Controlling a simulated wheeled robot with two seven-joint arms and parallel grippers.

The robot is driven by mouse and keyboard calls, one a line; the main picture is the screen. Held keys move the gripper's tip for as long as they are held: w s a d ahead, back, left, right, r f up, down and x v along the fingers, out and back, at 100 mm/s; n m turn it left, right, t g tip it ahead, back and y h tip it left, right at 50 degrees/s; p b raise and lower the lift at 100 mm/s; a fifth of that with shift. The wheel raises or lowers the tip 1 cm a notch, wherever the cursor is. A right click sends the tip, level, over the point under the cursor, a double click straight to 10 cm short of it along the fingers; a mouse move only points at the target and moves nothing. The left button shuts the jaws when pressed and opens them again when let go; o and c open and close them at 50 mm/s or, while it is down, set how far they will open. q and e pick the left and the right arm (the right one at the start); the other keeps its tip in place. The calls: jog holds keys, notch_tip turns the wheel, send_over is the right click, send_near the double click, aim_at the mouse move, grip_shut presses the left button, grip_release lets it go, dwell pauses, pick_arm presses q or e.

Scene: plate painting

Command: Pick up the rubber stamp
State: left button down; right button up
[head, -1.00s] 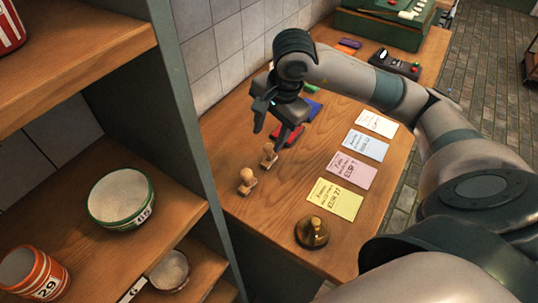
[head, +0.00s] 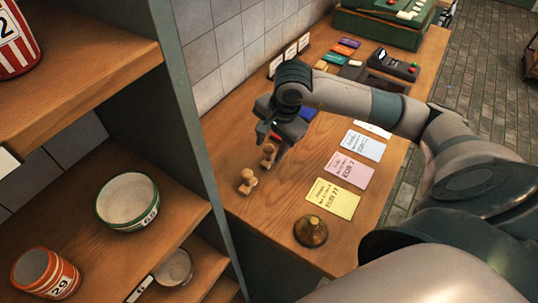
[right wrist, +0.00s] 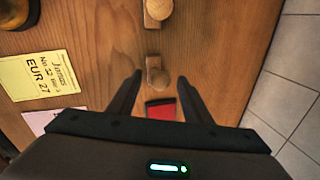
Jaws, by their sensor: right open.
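Two wooden stamps with round knobs stand on the wooden counter. The nearer stamp (head: 247,181) is left of the farther stamp (head: 268,157). My right gripper (head: 272,146) is open, with its fingers pointing down close to the farther stamp. In the right wrist view, that farther stamp (right wrist: 157,76) appears between the tips of my open right gripper (right wrist: 160,78). The nearer stamp (right wrist: 158,10) is at the top edge there. I cannot tell whether the fingers touch the farther stamp. My left gripper is not in view.
A red pad (right wrist: 161,110) lies between the fingers in the wrist view. A yellow card (head: 333,198), a pink card (head: 348,170) and a brass bell (head: 311,231) lie to the right. A tiled wall (head: 215,85) borders the counter. A shelf with a bowl (head: 127,201) stands left.

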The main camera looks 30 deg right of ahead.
aim_at(267, 145)
grip_shut()
jog(key=shift+r, duration=0.1)
dwell(0.3)
